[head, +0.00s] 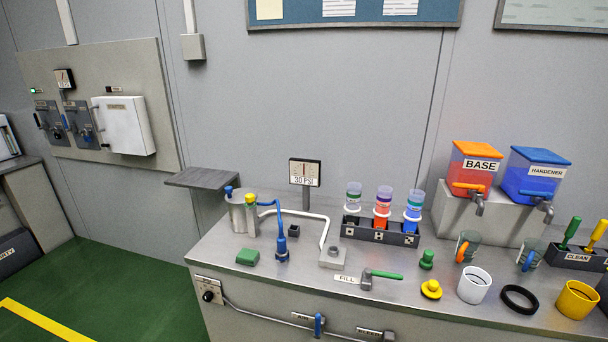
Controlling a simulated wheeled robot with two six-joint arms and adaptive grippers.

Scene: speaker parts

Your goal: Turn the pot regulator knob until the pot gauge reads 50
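A black round knob (208,296) sits on a small pale plate (209,290) at the front left corner of the bench; its lettering is too small to read. A sign-like gauge panel (305,172) stands on a post at the back of the bench. Its lower part reads "30 PSI"; the marks above are too small to read. A metal pot (238,212) with blue and yellow fittings stands at the bench's left end. Neither of my grippers is in view.
A pipe with blue valve handle (319,324) runs along the front. Green floor (110,285) is clear at left.

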